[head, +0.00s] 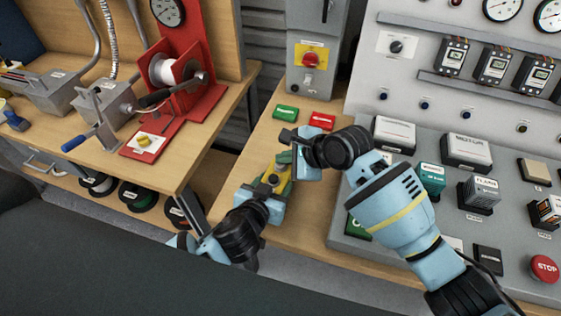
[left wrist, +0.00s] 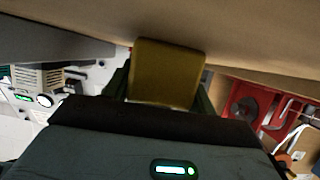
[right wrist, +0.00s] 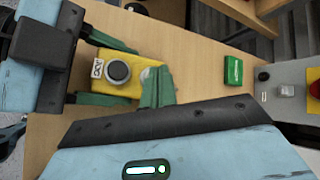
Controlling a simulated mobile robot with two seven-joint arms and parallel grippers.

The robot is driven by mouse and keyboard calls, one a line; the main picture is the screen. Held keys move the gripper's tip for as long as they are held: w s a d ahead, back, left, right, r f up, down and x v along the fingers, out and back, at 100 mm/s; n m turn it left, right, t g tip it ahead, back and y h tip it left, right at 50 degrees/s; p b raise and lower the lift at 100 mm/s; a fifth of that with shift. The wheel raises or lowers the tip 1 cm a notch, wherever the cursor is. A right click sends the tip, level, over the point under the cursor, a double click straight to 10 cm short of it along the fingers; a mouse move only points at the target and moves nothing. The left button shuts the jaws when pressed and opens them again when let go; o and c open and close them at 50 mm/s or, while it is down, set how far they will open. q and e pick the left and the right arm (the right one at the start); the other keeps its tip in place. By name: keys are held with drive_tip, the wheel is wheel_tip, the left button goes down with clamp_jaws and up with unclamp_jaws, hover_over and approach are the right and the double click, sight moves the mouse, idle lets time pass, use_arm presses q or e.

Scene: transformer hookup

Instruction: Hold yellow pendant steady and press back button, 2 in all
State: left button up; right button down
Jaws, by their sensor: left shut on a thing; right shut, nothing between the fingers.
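The yellow pendant (head: 283,160) is held over the wooden bench in the head view. My left gripper (head: 262,192) is shut on its near end. In the left wrist view the pendant's yellow end (left wrist: 168,72) sits between the green fingers. The right wrist view shows the pendant's face (right wrist: 120,89) with a dark round button (right wrist: 118,71) and a small label beside it. A pale button (right wrist: 147,73) farther along is partly hidden by my right fingers. My right gripper (right wrist: 158,88) is shut and empty, its tips at that pale button; I cannot tell whether they touch it.
A green block (head: 286,112) and a red block (head: 322,121) lie on the bench beyond the pendant. A grey control panel (head: 400,170) with blocks and a red stop button (head: 544,268) stands to the right. A red winder (head: 180,80) stands on the left bench.

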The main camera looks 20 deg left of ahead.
drive_tip(key=shift+f, duration=0.2)
drive_tip(key=shift+r, duration=3.45)
idle(0.9)
wheel_tip(320, 180, up, 4)
drive_tip(key=shift+f, duration=0.1)
drive_tip(key=shift+f, duration=0.15)
